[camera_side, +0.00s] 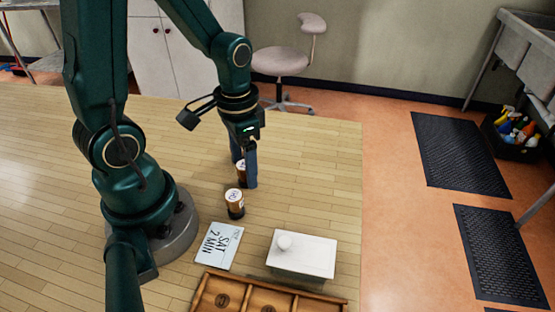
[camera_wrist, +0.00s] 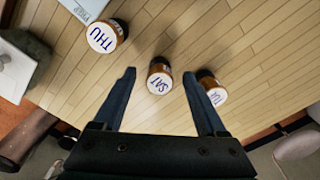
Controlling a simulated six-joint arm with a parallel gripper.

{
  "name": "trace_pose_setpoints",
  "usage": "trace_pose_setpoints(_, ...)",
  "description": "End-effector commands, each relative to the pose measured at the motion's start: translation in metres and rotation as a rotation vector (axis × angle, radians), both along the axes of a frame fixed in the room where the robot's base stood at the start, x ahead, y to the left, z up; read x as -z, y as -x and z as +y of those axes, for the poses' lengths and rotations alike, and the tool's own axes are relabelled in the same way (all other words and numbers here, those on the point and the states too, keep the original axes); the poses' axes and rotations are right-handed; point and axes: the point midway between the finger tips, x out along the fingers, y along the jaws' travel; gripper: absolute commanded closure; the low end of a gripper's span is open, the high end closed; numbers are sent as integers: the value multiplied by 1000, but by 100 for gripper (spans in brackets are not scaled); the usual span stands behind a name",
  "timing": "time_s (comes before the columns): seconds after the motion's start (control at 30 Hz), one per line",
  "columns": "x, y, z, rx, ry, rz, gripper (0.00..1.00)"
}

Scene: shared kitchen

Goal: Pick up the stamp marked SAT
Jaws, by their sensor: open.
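The SAT stamp (camera_wrist: 160,82) stands on the table in the wrist view, its white top lettered in blue over a brown body. My gripper (camera_wrist: 159,75) is open and empty, with one finger on each side of this stamp and no clear contact. In the side view my gripper (camera_side: 245,175) points down, and a stamp (camera_side: 242,170) shows partly between its fingers. The THU stamp (camera_wrist: 103,36) stands to the left in the wrist view. A third stamp (camera_wrist: 212,95), its label partly legible as TU, is close to the right finger.
A white lidded dish (camera_side: 303,254) and a wooden compartment tray (camera_side: 285,297) are at the table's front. The nearer stamp (camera_side: 235,204) stands between card and gripper. The table's right edge is close.

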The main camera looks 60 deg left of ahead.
Motion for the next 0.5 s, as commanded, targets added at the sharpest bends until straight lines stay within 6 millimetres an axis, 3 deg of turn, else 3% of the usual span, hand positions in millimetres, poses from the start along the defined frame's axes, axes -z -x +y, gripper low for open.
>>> trace_pose_setpoints(0.33,4,0,0,0,0,-1,26)
trace_pose_setpoints(0.5,4,0,0,0,0,-1,91)
